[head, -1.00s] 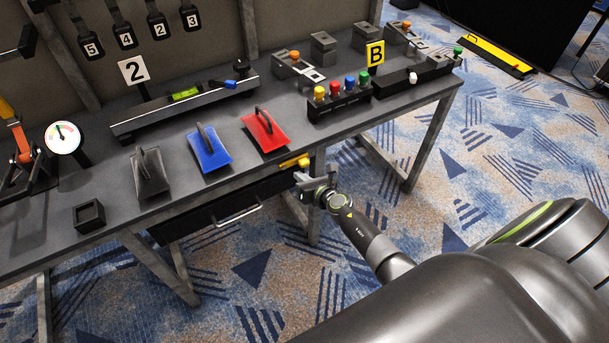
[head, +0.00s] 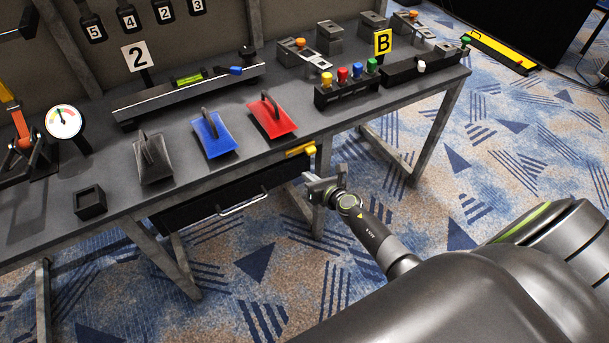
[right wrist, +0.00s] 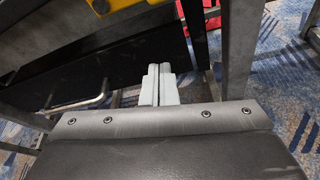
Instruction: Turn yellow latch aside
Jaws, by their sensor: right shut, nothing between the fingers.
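The yellow latch (head: 300,150) sits on the table's front edge, at the right end of the black drawer (head: 222,194), lying roughly level. It also shows at the top of the right wrist view (right wrist: 115,4), partly cut off. My right gripper (head: 320,186) is below and a little right of the latch, apart from it. In the right wrist view its two fingers (right wrist: 158,72) are shut together with nothing between them. My left gripper is not in view.
The drawer's bar handle (head: 243,202) sticks out left of the gripper. A table leg (head: 323,170) stands close by. Red (head: 270,118), blue (head: 214,136) and grey (head: 153,160) handled plates lie on the table above. The floor in front is open.

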